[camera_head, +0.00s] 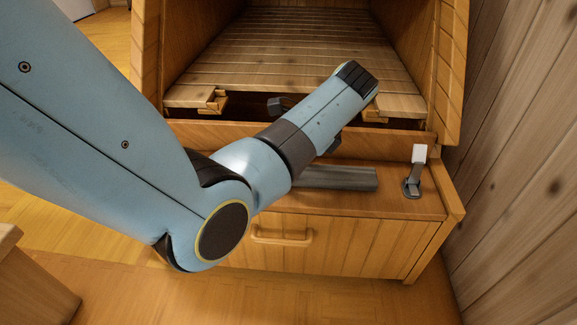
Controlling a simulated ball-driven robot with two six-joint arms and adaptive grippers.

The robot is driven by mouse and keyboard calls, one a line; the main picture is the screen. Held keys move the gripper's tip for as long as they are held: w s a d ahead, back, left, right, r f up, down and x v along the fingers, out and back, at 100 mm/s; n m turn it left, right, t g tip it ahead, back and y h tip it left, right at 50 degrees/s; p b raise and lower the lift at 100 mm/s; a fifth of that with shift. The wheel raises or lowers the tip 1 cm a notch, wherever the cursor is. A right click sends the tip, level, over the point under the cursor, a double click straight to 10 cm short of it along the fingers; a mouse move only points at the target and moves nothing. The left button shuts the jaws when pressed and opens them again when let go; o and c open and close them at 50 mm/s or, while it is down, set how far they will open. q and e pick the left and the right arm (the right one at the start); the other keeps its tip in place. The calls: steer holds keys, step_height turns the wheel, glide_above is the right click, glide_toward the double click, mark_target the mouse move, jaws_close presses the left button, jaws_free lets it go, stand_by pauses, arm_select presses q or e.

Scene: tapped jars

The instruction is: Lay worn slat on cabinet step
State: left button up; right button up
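A dark grey-brown bar (350,178) lies lengthwise on the cabinet step (400,201). Its left end is hidden behind my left arm, and I cannot tell whether it is the worn slat. Pale wooden slats (285,47) form a floor inside the open cabinet. At their front edge are small wooden blocks (215,101), with the middle hidden by my arm. My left arm reaches over the step towards the slats. Dark parts of my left gripper (305,124) show on either side of its wrist, but its fingertips and any grip are hidden. My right gripper is out of view.
A grey bracket with a white top (414,172) stands at the step's right end. A drawer front with a wooden handle (281,238) is below the step. A plank wall (520,150) closes off the right. Wooden floor (350,295) is free in front.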

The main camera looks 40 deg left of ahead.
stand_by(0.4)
arm_select(q)
steer(key=o, duration=1.4)
steer(key=shift+o, duration=0.2)
steer(key=v, duration=0.5)
steer(key=shift+w+d+r, duration=0.1)
steer(key=shift+w+d, duration=0.3)
steer(key=shift+d, duration=0.15)
steer(key=w+d, duration=0.2)
steer(key=d, duration=0.1)
steer(key=w+d, duration=0.1)
steer(key=d, duration=0.2)
steer(key=w+d, duration=0.2)
steer(key=d, duration=0.1)
steer(key=shift+w, duration=0.3)
